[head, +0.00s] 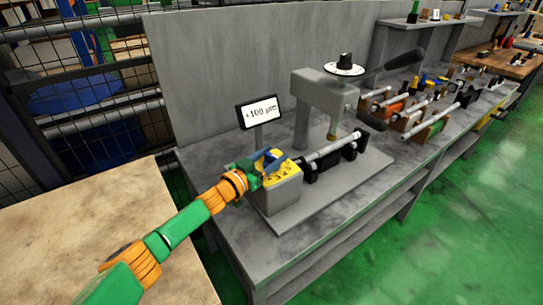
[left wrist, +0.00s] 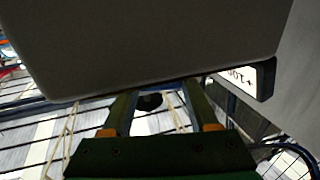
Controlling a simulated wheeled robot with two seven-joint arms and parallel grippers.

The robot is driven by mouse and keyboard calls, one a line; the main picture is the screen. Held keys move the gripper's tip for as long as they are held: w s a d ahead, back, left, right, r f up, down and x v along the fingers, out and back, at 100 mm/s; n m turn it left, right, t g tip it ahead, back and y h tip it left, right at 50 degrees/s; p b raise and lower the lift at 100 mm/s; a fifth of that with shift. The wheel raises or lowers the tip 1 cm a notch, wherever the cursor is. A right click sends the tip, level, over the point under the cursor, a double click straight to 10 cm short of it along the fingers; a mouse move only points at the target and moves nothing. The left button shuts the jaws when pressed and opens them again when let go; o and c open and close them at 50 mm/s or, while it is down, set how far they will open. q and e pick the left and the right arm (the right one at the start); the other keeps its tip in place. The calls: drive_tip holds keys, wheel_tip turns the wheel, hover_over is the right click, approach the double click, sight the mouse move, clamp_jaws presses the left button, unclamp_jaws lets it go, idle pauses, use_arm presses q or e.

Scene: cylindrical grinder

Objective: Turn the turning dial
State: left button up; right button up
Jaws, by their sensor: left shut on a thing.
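The cylindrical grinder (head: 317,188) stands on a grey bench. A yellow face with dark marks (head: 286,172) shows on the grey box at its near left end. My left gripper (head: 270,161) is at this face and covers much of it. In the left wrist view my two fingers (left wrist: 158,104) close around a small dark round knob (left wrist: 150,102), which I take for the turning dial. The dial's setting cannot be read. The display (head: 259,112) behind reads +100 µm. My right gripper is not in view.
A black knob on a white disc (head: 344,68) tops the grinder's column, with a dark lever (head: 397,59) beside it. A grey panel (head: 240,65) stands behind. Several tools and shafts lie on the right of the bench (head: 343,218). A wooden table (head: 90,235) is at the left.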

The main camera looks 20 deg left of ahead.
use_arm(q)
drive_tip(key=o, duration=1.4)
drive_tip(key=shift+f, duration=0.1)
drive_tip(key=v, duration=0.7)
